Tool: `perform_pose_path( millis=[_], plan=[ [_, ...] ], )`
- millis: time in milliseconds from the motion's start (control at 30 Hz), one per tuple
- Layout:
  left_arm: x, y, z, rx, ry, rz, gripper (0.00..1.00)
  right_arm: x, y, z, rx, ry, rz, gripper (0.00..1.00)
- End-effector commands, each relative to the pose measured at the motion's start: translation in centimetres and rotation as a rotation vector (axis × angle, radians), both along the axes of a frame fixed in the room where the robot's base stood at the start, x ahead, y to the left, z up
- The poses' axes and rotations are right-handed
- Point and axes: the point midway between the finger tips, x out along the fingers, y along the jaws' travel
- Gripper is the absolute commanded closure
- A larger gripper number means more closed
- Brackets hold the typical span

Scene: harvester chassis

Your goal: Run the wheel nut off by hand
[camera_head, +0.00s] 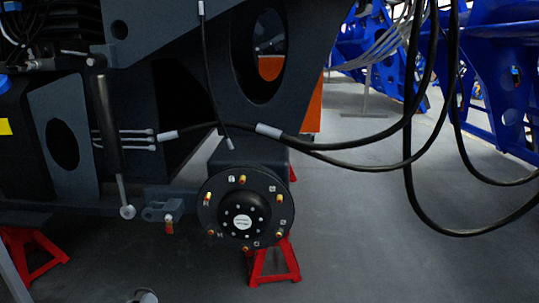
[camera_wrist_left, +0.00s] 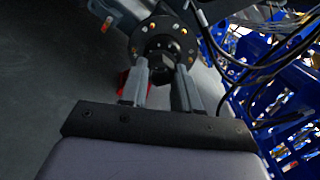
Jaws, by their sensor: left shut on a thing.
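The black round wheel hub (camera_head: 230,190) is in the middle of the head view, with several brass-coloured studs (camera_head: 279,198) around its rim and a pale disc at its centre. In the left wrist view the hub (camera_wrist_left: 150,30) is ahead, beyond my fingers. My left gripper (camera_wrist_left: 161,75) is shut on a dark, angular piece, apparently the wheel nut (camera_wrist_left: 161,68). No gripper shows at the hub in the head view, so the held piece appears to be apart from it. The piece's far side is hidden. My right gripper is in neither view.
A red stand (camera_head: 272,264) is under the hub, and another red stand (camera_head: 32,252) is at left. Black hoses (camera_head: 350,143) hang across and to the right of the hub. Blue frames (camera_head: 490,60) stand behind at right. The grey floor at right is clear.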

Motion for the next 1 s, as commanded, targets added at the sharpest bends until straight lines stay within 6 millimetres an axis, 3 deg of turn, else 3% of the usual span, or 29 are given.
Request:
perform_pose_path(
  millis=[33, 1000],
  plan=[
    [0.0, 0.0, 2.3, -0.001, -0.001, 0.0, 1.0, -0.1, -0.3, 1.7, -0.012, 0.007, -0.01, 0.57],
    [0.1, 0.0, 20.2, -0.001, 0.0, 0.001, 1.0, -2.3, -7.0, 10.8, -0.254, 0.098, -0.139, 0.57]
  ],
)
